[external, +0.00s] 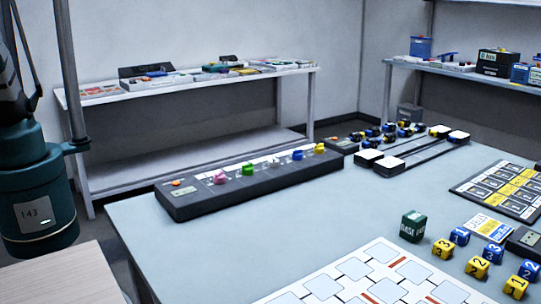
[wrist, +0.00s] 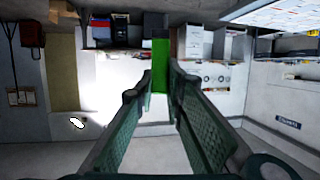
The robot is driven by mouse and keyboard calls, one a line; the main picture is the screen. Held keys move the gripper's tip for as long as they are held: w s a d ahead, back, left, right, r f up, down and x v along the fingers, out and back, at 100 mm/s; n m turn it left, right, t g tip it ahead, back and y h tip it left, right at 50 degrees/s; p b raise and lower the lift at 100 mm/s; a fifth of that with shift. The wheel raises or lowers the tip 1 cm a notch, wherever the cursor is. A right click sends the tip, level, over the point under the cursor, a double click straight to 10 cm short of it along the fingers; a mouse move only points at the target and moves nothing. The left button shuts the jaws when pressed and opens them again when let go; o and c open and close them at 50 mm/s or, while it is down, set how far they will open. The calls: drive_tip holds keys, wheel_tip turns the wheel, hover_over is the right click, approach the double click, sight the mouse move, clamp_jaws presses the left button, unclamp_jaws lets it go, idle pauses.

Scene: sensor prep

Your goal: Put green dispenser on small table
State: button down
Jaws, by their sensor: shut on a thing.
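In the wrist view, my gripper (wrist: 161,78) is shut on a bright green block-like thing (wrist: 160,52), which I take to be the green dispenser. It shows between and beyond the two fingertips; the fingers hide part of it. The external view shows only part of my arm at the left edge, not the gripper or the held thing. A pale wood top (external: 62,278) at the lower left may be the small table; its surface in view is bare.
A large grey-blue table (external: 300,215) carries a dark panel (external: 190,208) with coloured knobs, a green cube (external: 413,226), several numbered cubes and a white grid sheet (external: 370,275). A white shelf table (external: 200,84) stands against the back wall.

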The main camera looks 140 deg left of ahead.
drive_tip(key=w+d+m+h, duration=0.1)
drive_tip(key=d+m+h, duration=0.15)
drive_tip(key=d, duration=2.75)
wheel_tip(320, 180, down, 14)
drive_tip(key=shift+a+f+p, duration=0.2)
drive_tip(key=shift+a+p, duration=0.15)
drive_tip(key=shift+p, duration=0.1)
drive_tip(key=shift+f+n, duration=0.15)
drive_tip(key=shift+n, duration=0.1)
drive_tip(key=shift+f+b, duration=1)
drive_tip(key=shift+f, duration=2.2)
drive_tip(key=shift+f+b, duration=0.35)
drive_tip(key=shift+f, duration=0.1)
drive_tip(key=c, duration=2.3)
unclamp_jaws()
drive_tip(key=shift+s+r, duration=0.1)
drive_tip(key=shift+s, duration=0.05)
